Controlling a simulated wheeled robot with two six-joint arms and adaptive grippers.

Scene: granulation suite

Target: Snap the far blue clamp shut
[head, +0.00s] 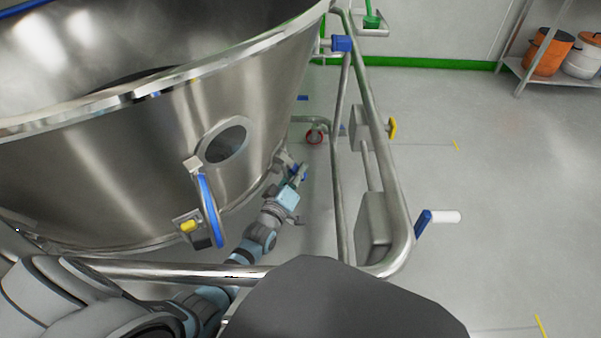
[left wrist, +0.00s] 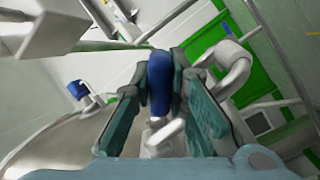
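The far blue clamp (left wrist: 160,72) shows in the left wrist view as a rounded blue handle in the middle. In the head view only a small blue piece of it shows low on the far side of the steel bowl, mostly hidden by the gripper. My left gripper (head: 292,180) is there, reaching under the bowl's flank. In the left wrist view my left gripper (left wrist: 160,95) has its dark fingertips against both sides of the blue handle. The near blue clamp (head: 208,208) stands as a blue curved lever on the bowl's near side. My right gripper is not in view.
The steel bowl (head: 110,160) fills the left of the head view. A bent tube frame (head: 398,200) stands right of my left gripper, with a blue-and-white handle (head: 437,218) on its outer side. The floor at right is clear. A shelf with an orange pot (head: 548,52) is far back.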

